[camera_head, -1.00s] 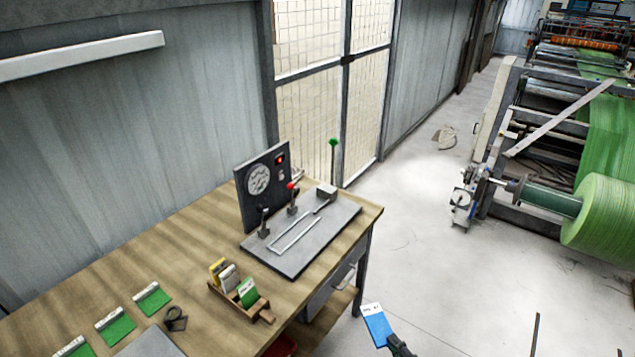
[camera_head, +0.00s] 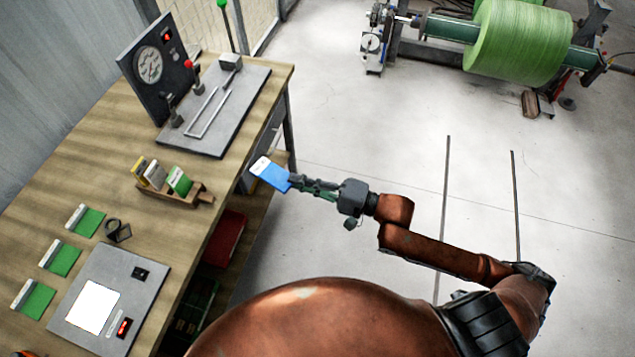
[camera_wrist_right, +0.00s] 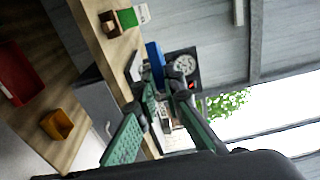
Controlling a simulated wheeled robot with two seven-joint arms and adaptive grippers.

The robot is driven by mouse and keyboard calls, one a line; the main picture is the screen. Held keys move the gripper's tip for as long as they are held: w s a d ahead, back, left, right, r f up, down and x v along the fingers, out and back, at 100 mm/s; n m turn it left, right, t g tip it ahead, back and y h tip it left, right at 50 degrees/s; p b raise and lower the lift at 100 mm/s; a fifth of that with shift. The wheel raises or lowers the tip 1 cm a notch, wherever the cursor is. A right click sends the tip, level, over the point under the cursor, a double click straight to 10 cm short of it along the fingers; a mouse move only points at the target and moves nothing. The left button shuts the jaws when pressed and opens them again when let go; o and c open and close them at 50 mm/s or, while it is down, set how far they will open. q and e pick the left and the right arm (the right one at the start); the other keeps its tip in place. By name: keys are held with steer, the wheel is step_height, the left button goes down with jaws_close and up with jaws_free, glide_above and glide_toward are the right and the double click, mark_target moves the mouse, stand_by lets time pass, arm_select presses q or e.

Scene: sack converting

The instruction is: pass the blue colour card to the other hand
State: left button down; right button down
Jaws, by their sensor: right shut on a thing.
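The blue colour card (camera_head: 270,174) has a white end strip and is held at the tips of my right gripper (camera_head: 301,183), off the right edge of the workbench and above the floor. The right gripper is shut on the edge of the card away from the white strip. In the right wrist view the card (camera_wrist_right: 154,62) stands out beyond the fingers (camera_wrist_right: 163,96), seen nearly edge-on.
The wooden workbench (camera_head: 105,150) carries a rack of cards (camera_head: 172,188), several green cards (camera_head: 62,258), a grey light panel (camera_head: 140,294) and a lever fixture (camera_head: 222,120). A red bin (camera_head: 225,238) sits below. Open floor lies right, with a green roll (camera_head: 522,40) behind.

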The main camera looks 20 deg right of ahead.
mark_target(265, 178)
arm_select(q)
steer(key=c, duration=2.7)
jaws_free()
arm_select(e)
steer(key=shift+w+a+r+n+g+y, duration=0.35)
steer(key=shift+a+r+n+g+y, duration=0.4)
steer(key=shift+a, duration=0.6)
steer(key=shift+w+a+r+n+g+y, duration=0.25)
steer(key=shift+w+a+r+n+g, duration=0.2)
steer(key=shift+a+g, duration=0.75)
steer(key=shift+w+a+r+n+g+y, duration=0.3)
steer(key=shift+a+r+n+g+y, duration=0.3)
steer(key=shift+a, duration=0.95)
